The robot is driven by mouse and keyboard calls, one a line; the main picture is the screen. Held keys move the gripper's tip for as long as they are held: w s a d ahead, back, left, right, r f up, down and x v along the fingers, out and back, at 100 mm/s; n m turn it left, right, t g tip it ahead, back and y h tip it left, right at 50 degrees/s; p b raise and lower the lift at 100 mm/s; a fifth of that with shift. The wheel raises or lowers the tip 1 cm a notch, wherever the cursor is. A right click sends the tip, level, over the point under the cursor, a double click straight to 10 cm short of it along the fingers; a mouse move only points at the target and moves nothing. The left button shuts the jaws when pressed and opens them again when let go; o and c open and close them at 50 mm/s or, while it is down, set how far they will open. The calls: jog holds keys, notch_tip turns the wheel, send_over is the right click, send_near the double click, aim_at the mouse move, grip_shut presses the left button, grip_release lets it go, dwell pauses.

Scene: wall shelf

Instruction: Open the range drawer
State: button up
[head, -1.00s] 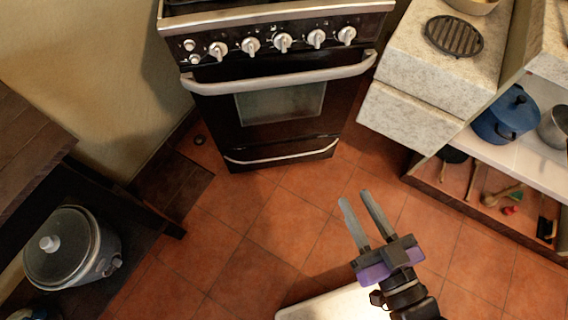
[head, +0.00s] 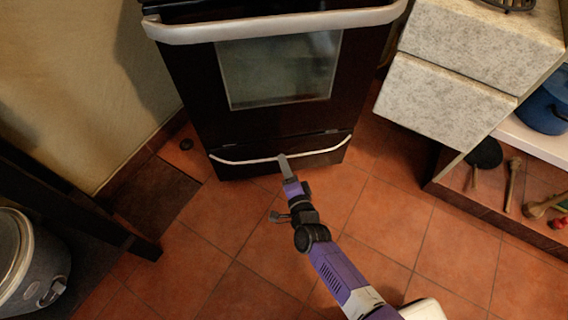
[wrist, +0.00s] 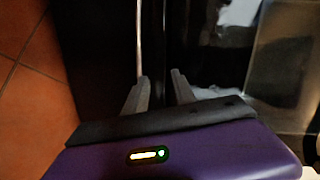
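The range drawer (head: 235,170) is the dark panel at the bottom of the range, below the oven door, and it looks shut. Its thin pale curved handle (head: 325,151) runs across its front. My gripper (head: 283,158) has its fingertips at the middle of this handle in the head view, where one finger hides the other. In the wrist view my gripper (wrist: 160,76) has two grey fingers standing apart. A pale upright strip, seemingly the handle (wrist: 139,35), ends at the left fingertip. I cannot tell whether the handle lies between the fingers.
The oven door (head: 190,90) with its large handle (head: 275,25) is above the drawer. A stone-fronted cabinet (head: 440,100) and an open low shelf stand at right. A dark table with a pot (head: 45,270) is at left. Tiled floor (head: 215,225) before the range is clear.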

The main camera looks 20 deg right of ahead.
jog(key=shift+w+d+f+m+g+h+b, duration=0.1)
jog(key=shift+w+d+f+m+b, duration=0.15)
jog(key=shift+w+f+m+b, duration=0.55)
jog(key=shift+w+d+f+m+g+h+b, duration=0.1)
jog(key=shift+w+d+f+m+b, duration=0.15)
jog(key=shift+w+f+b, duration=0.65)
jog(key=shift+w+d+f+m+g+h+b, duration=0.1)
jog(key=shift+w+d+f+m+b, duration=0.3)
jog(key=shift+w, duration=0.9)
jog(key=shift+a+f, duration=0.1)
grip_shut()
